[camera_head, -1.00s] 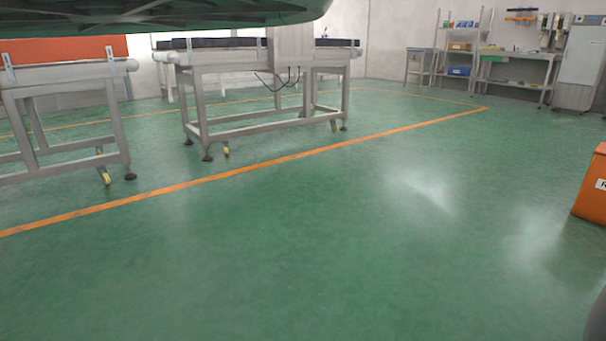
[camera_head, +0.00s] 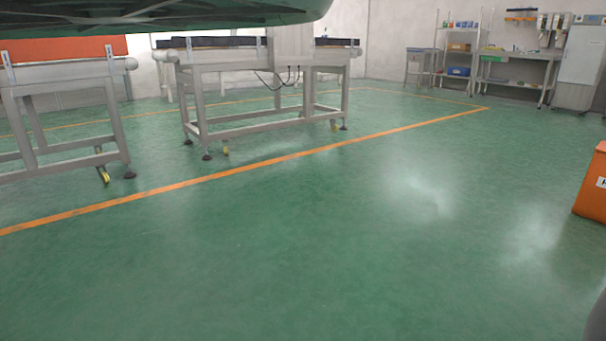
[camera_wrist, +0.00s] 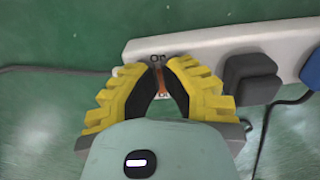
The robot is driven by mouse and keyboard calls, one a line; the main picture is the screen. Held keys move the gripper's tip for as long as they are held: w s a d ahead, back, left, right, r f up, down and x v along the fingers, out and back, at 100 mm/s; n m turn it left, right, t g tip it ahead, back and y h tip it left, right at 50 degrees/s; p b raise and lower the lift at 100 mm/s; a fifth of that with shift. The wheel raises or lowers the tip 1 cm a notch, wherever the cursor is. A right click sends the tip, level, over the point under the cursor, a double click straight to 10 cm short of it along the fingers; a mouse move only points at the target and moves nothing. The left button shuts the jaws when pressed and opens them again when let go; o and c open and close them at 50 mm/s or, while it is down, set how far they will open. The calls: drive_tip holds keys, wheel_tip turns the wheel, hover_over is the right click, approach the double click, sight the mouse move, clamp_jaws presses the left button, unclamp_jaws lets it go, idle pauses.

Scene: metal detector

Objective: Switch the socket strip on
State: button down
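The white socket strip (camera_wrist: 205,42) lies on the green floor in the wrist view, running from the centre to the upper right. A small orange-red switch (camera_wrist: 160,80) shows at its left end, with a label above it that seems to read "On" and a partly covered label below. My gripper (camera_wrist: 157,65), with yellow fingers and black inner pads, is over this end. Its fingertips lean close together on either side of the switch, with a narrow gap. Whether they touch the strip is unclear. The tilt of the switch cannot be made out. Strip and gripper are outside the head view.
A dark plug (camera_wrist: 250,78) and a blue plug (camera_wrist: 311,70) sit in the strip right of my gripper. A grey cable (camera_wrist: 50,70) runs left. In the head view, a conveyor frame (camera_head: 255,118) stands at left and an orange box (camera_head: 592,185) at right; the floor between is clear.

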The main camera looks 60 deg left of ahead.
wheel_tip(320, 180, up, 7)
drive_tip(key=p, duration=0.7)
drive_tip(key=shift+w+f, duration=0.1)
idle(0.5)
